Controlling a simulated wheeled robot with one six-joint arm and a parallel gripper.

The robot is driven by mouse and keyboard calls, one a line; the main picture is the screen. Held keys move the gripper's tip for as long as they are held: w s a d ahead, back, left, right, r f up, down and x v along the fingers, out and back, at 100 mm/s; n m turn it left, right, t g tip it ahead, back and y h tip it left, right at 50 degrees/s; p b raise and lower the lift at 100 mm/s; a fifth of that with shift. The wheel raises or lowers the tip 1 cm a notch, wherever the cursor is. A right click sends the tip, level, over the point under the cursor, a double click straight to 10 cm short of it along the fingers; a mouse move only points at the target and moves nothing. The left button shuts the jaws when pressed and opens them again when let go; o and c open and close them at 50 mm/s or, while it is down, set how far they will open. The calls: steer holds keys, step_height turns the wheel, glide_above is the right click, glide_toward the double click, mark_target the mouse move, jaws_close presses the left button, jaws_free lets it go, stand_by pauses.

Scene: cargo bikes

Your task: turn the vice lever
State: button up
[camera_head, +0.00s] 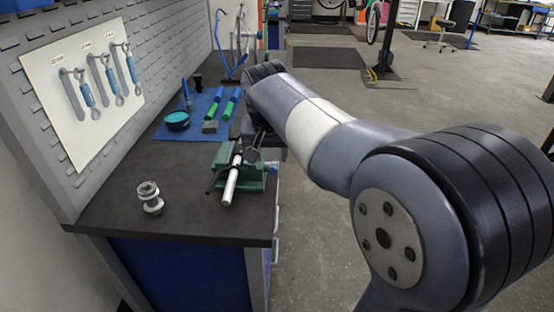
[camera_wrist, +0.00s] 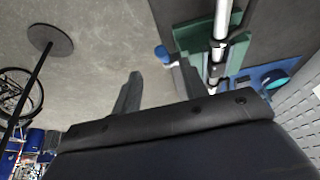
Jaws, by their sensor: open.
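The green vice (camera_head: 248,178) stands at the front edge of the dark workbench, with a silver tube (camera_head: 231,184) held in it. A blue knob (camera_head: 273,170), which looks like the end of the vice lever, sticks out on the vice's right side. In the wrist view the blue knob (camera_wrist: 163,54) lies just beyond my fingertips, and the vice (camera_wrist: 187,40) is to their right. My gripper (camera_wrist: 160,75) is open, with nothing between its fingers. I cannot tell whether a finger touches the vice.
A blue mat (camera_head: 203,115) with green-handled tools and a teal bowl (camera_head: 177,121) lies behind the vice. A metal fitting (camera_head: 150,197) stands at the front left. Wrenches hang on a white board (camera_head: 84,95). The floor (camera_head: 330,240) right of the bench is clear.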

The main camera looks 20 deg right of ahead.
mark_target(273, 171)
steer(key=x, duration=0.7)
steer(key=w+x, duration=0.1)
steer(key=x, duration=0.3)
steer(key=shift+d+r, duration=0.1)
steer(key=shift+r, duration=0.15)
jaws_close()
